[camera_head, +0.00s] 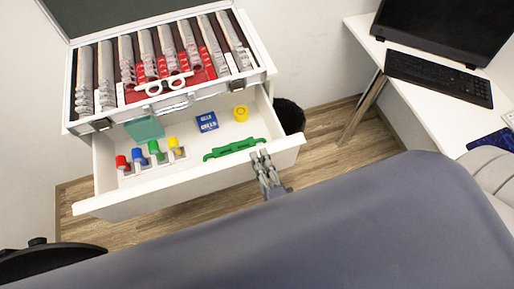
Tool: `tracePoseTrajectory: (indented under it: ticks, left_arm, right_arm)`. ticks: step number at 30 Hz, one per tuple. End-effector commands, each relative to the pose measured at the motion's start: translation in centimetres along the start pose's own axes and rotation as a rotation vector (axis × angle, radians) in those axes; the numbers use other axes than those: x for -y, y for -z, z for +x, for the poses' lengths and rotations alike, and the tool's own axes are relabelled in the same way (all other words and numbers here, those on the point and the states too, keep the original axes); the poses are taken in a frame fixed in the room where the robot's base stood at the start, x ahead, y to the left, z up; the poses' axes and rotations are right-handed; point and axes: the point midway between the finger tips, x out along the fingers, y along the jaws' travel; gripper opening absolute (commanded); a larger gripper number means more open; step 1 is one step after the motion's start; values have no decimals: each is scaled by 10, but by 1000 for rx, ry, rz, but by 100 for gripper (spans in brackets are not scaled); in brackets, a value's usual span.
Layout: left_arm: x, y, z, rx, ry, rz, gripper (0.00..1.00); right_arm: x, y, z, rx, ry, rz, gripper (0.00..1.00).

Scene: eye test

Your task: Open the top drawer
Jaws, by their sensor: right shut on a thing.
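The top drawer (130,203) of a white cabinet is pulled well out, and its inside shows. My right gripper (263,158) is at the upper edge of the drawer front, right of its middle, and is shut on the drawer. Whether it holds the front panel or a handle is hard to tell. A grey-blue surface hides most of the arm behind it. My left gripper is not in view.
Inside the drawer are colored bottles, a green bar (236,148), a blue box (207,122) and a yellow piece (240,113). An open lens case (93,125) sits on top. A grey-blue padded surface (300,240) fills the foreground. A desk (418,103) with keyboard stands right.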

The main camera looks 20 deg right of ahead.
Motion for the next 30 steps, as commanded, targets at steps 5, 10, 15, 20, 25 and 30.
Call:
tracePoseTrajectory:
  ticks: [5,10,15,20,25,30]
  left_arm:
    - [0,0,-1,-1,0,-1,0]
    - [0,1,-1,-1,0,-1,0]
    - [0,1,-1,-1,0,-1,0]
    - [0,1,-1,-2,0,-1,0]
    - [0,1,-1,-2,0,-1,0]
    - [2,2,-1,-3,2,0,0]
  right_arm:
    - [-1,0,-10,2,-4,0,0]
    - [-1,0,-12,2,-3,0,0]
    - [-1,0,-12,2,-3,0,0]
    - [-1,0,-12,2,-3,0,16]
    - [-1,0,-12,1,-2,0,16]
    - [-1,0,-12,1,-1,0,16]
